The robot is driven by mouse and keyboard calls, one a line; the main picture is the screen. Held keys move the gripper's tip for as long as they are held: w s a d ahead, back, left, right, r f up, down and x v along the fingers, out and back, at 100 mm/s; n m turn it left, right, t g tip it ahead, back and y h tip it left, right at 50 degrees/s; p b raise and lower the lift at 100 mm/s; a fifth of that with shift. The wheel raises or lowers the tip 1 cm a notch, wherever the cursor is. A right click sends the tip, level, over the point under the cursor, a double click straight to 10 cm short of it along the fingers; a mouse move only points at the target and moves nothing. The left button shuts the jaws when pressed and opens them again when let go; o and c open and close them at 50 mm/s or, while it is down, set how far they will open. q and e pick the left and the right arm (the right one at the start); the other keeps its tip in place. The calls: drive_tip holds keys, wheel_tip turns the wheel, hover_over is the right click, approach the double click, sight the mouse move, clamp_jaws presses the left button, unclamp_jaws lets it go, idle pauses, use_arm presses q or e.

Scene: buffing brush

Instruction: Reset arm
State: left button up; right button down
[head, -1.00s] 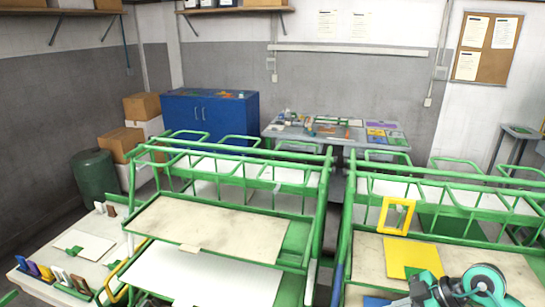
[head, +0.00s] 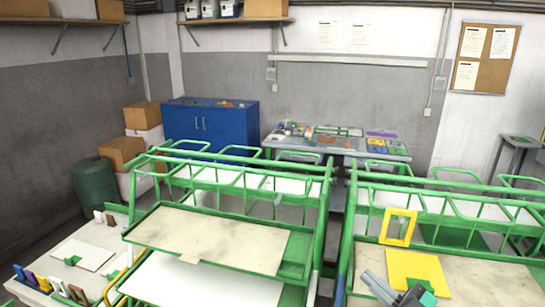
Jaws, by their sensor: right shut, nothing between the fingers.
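My right gripper (head: 378,287) shows at the bottom edge, right of centre, as grey fingers pointing up and left. It is shut with nothing between the fingers. It is in front of the right green rack's beige board, just left of a yellow panel (head: 408,266). A green piece lies at the panel's lower right, partly hidden. A yellow frame (head: 384,226) stands upright behind the panel. My left gripper is not in view. No buffing brush can be made out with certainty.
A green rack (head: 320,225) with a beige board (head: 200,238) fills the middle. A low table with a white plate (head: 83,255) and coloured blocks is at lower left. A blue cabinet (head: 225,130), green barrel (head: 94,188) and cluttered grey table (head: 270,141) stand behind.

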drive_tip(key=s+d+f+m+h, duration=0.4)
drive_tip(key=d+f+m+h, duration=0.6)
drive_tip(key=f+m+h, duration=0.6)
drive_tip(key=s+a+f+n+g+y, duration=0.1)
drive_tip(key=s+a+f+n+g, duration=0.2)
drive_tip(key=s+f+g, duration=0.45)
drive_tip(key=s+a+f+n+g, duration=0.3)
drive_tip(key=s+a+f+g, duration=0.15)
drive_tip(key=s, duration=0.65)
wheel_tip(320, 180, down, 34)
drive_tip(key=g+b, duration=0.2)
drive_tip(key=b, duration=0.2)
drive_tip(key=s+d+f+b, duration=0.1)
drive_tip(key=s+d+f, duration=0.1)
drive_tip(key=s+f, duration=0.8)
drive_tip(key=s+d+f+b, duration=0.1)
drive_tip(key=s+d+f, duration=0.1)
drive_tip(key=s+f, duration=0.8)
wheel_tip(320, 180, down, 2)
drive_tip(key=shift+f+g, duration=0.1)
drive_tip(key=shift+g, duration=0.3)
